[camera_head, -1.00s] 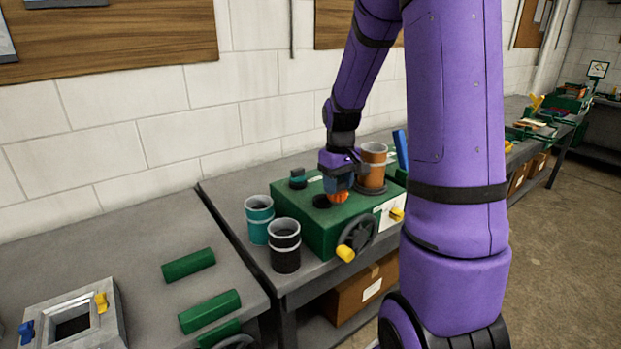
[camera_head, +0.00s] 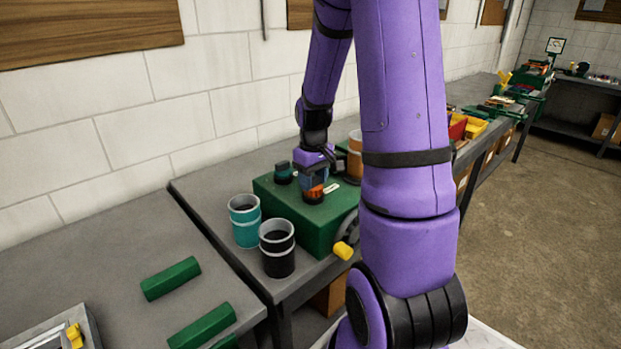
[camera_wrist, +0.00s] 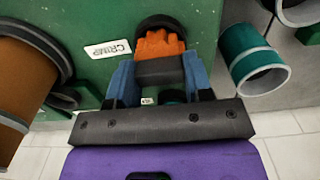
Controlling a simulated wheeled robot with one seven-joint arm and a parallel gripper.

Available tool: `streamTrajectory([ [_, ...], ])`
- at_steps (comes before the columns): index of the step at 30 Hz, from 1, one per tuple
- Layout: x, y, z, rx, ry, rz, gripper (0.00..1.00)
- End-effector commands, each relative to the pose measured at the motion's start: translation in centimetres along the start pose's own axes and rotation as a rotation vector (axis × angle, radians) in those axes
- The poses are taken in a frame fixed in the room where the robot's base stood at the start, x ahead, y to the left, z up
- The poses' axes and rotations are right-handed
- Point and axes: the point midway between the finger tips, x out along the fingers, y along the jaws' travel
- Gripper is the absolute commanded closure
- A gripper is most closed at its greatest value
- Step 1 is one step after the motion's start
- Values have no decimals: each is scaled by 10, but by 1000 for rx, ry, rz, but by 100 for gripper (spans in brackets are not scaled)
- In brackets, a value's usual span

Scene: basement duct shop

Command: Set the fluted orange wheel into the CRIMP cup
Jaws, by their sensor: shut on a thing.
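The fluted orange wheel (camera_wrist: 158,45) is held between the blue fingers of my gripper (camera_wrist: 159,68). It also shows as a small orange patch in the head view (camera_head: 313,191), under my gripper (camera_head: 315,178). The dark round CRIMP cup (camera_wrist: 162,22) is on the green machine, beside a white label reading CRIMP (camera_wrist: 108,48). The wheel lies at the cup's mouth and overlaps it in both views. My fingers and the wheel hide part of the cup, so I cannot tell how deep the wheel sits.
The green machine (camera_head: 299,218) stands on a grey bench. A teal canister (camera_head: 245,225) and a black canister (camera_head: 277,255) stand at its left. A brown canister (camera_head: 355,160) rises behind it, close to my arm. Green bars (camera_head: 171,278) lie on the left bench.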

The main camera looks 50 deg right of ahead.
Motion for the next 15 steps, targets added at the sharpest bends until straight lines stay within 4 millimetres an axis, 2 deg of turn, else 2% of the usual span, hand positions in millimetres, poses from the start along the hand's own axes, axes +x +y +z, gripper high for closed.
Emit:
streamTrajectory([
  [8,4,0,0,0,-1,0,80],
  [9,4,0,0,0,0,0,44],
  [11,4,0,0,0,0,0,31],
  [15,4,0,0,0,-1,0,28],
])
